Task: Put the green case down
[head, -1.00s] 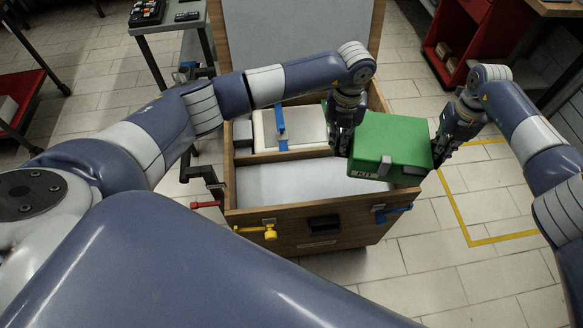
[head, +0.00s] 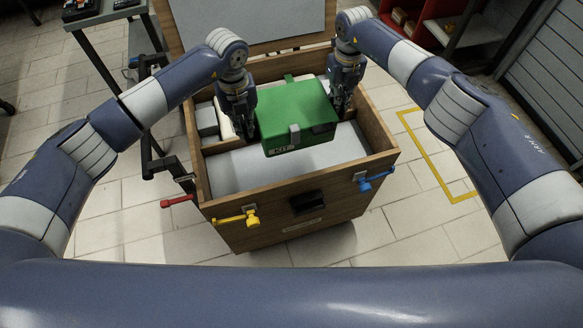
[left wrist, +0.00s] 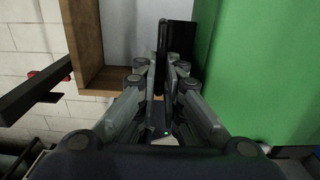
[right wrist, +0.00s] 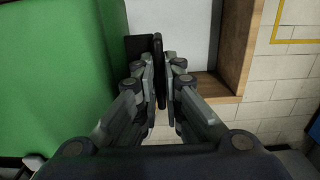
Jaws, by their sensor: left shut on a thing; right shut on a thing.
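The green case (head: 297,118), marked KIT, is held level between my two grippers over the open wooden crate (head: 300,185). My left gripper (head: 243,128) is shut on a dark handle at the case's left side; the case (left wrist: 265,70) fills the right of the left wrist view. My right gripper (head: 340,108) is shut on the dark handle at its right side; the case (right wrist: 60,80) fills the left of the right wrist view. The crate's pale floor (head: 240,172) shows in front of the case. I cannot tell if the case touches anything below.
The crate's lid (head: 240,20) stands open at the back. A pale case lies partly hidden in the crate's back part. A yellow latch (head: 240,217) and a blue latch (head: 374,179) stick out from the crate's front. A table (head: 105,12) stands at the back left.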

